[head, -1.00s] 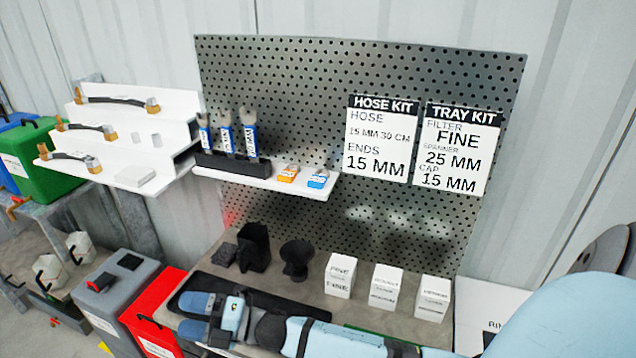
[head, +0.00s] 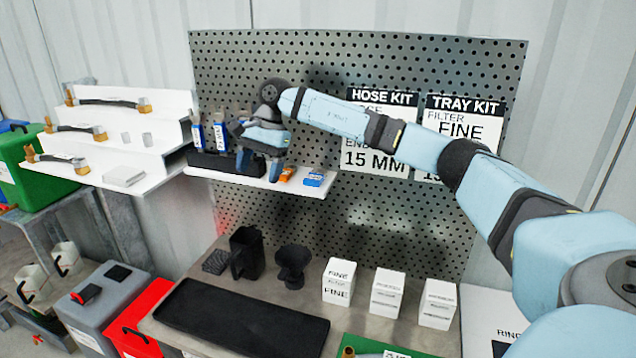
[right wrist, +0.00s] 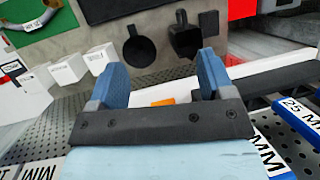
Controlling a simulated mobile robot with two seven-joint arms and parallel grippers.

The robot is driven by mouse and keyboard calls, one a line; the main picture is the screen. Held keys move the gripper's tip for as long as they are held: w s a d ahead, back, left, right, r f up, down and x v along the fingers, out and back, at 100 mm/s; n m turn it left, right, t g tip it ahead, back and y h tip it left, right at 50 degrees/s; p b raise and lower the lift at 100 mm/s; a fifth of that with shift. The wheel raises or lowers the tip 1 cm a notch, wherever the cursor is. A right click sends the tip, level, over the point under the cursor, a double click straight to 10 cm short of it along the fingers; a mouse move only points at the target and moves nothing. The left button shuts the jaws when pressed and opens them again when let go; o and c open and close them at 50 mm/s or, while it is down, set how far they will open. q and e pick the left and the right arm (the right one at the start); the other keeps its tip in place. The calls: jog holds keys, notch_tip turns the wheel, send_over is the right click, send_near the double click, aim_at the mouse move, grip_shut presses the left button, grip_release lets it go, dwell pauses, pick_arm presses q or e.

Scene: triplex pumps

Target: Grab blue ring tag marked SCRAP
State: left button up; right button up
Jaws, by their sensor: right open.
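The blue ring tag (head: 315,177) lies at the right end of the small white shelf on the pegboard. Its lettering is too small to read. An orange tag (head: 287,174) lies just left of it and partly shows between the fingers in the right wrist view (right wrist: 163,102). My right gripper (head: 260,166) is open and empty at the shelf, left of both tags, in front of the spanners. Its two blue fingers also show in the right wrist view (right wrist: 161,75). The blue tag cannot be made out in that view. My left gripper is out of view.
Blue-labelled spanners (head: 197,133) stand in a black holder (head: 212,163) left of the tags, close to my gripper. Below are a black tray (head: 240,318), black cups and white boxes (head: 338,282). A stepped white rack (head: 150,170) stands left.

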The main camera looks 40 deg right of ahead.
jog(key=s+d+r+h+b, duration=0.1)
jog(key=d+r+h, duration=0.1)
jog(key=d+r, duration=0.35)
jog(key=s+d+r+h, duration=0.2)
jog(key=d+r, duration=0.1)
jog(key=d, duration=0.5)
send_over(315, 175)
jog(key=f, duration=0.7)
jog(key=shift+w+d, duration=0.15)
jog(key=shift+d, duration=0.05)
jog(key=shift+f+p, duration=0.3)
jog(key=shift+f, duration=0.3)
jog(key=shift+a+f+p, duration=0.15)
jog(key=shift+f+p, duration=0.4)
jog(key=shift+f, duration=2.05)
jog(key=c, duration=1)
